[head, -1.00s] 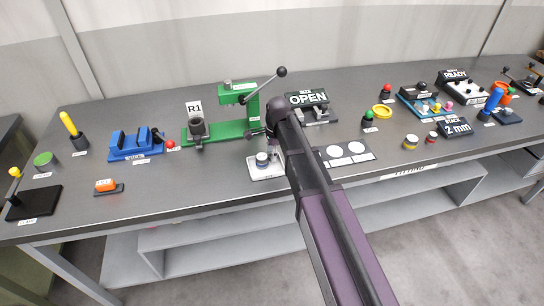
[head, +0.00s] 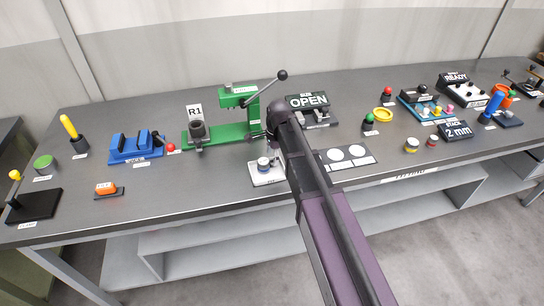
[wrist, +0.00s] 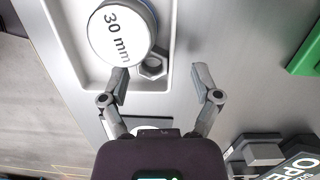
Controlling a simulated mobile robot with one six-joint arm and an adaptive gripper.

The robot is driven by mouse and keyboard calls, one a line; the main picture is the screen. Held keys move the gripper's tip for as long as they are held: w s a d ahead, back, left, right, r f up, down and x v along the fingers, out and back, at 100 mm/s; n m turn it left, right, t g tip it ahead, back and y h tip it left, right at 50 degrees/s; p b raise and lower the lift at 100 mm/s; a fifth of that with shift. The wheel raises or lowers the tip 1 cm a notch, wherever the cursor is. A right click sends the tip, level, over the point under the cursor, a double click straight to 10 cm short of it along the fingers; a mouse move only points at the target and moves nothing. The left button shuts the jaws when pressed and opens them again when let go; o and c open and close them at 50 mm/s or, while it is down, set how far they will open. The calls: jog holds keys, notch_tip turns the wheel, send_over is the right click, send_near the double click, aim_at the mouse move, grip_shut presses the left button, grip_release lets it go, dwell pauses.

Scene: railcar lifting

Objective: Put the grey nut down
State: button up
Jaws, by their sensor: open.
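The grey nut (wrist: 152,68) shows in the wrist view as a small hexagonal ring. It lies in the shallow pale tray (wrist: 92,75), close beside a round piece with a white top marked 30 mm (wrist: 118,32). My gripper (wrist: 159,76) is open, with its two fingers apart. The nut is just beyond the fingertips, nearer the left one, and is not clamped. In the head view the tray (head: 268,180) and the round piece (head: 263,164) stand left of my arm. I cannot make out the nut there.
A green press (head: 222,132) with a lever stands behind the tray. A blue vise (head: 132,146) is farther left. Bare bench lies left of the tray.

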notch_tip(320, 180, up, 11)
jog(key=d+p, duration=0.1)
jog(key=p, duration=0.9)
jog(key=shift+w+d+p, duration=0.15)
jog(key=shift+w+p, duration=0.15)
jog(key=shift+p, duration=0.1)
jog(key=shift+r, duration=0.15)
jog(key=s+d+n+h, duration=0.1)
jog(key=s+d+n, duration=1.2)
jog(key=s+d, duration=0.4)
jog(key=shift+d+n+t, duration=0.3)
jog(key=shift+d, duration=0.6)
dwell(0.4)
